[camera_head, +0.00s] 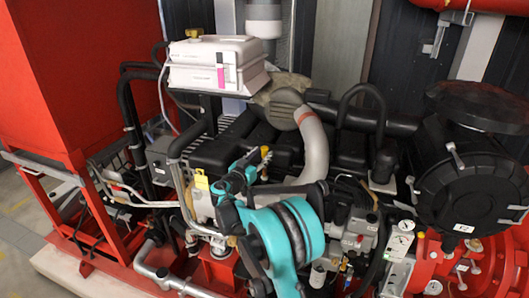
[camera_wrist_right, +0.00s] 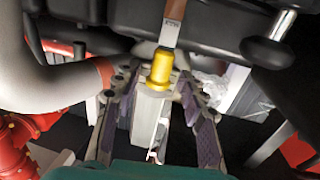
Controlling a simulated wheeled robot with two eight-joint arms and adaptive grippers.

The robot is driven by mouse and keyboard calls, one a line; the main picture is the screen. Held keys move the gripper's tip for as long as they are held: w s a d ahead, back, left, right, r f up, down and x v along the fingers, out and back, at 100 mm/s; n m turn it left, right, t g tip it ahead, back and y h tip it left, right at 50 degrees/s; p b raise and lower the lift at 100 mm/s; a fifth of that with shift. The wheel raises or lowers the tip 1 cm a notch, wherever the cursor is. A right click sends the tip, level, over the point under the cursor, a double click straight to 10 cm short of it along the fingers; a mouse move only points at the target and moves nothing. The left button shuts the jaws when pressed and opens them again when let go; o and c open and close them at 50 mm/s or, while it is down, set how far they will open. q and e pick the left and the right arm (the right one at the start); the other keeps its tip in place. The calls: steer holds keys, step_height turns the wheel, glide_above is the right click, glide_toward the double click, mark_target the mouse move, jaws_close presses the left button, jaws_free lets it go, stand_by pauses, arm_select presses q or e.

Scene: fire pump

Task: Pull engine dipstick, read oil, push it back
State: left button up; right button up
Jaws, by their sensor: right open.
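The yellow dipstick handle (camera_wrist_right: 160,68) shows near the middle of the right wrist view, on top of a pale grey upright part. My right gripper (camera_wrist_right: 150,100) is open, with one finger on each side of that grey part. The yellow handle is just beyond the gap between the fingertips, and I cannot tell whether either finger touches it. In the head view my right gripper (camera_head: 246,173) is over the engine's middle, with a small yellow bit (camera_head: 265,151) at its tip. The oil marks are not visible. My left gripper is not in view.
A grey hose (camera_head: 315,145) curves close behind the gripper. A white box (camera_head: 217,65) stands above the engine at the back. A black round housing (camera_head: 470,180) is at the right. A red frame (camera_head: 90,215) is at the left.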

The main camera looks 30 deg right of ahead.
mark_target(264, 170)
steer(key=shift+x, duration=1.4)
jaws_close()
step_height(264, 170, down, 9)
steer(key=b, duration=0.6)
jaws_free()
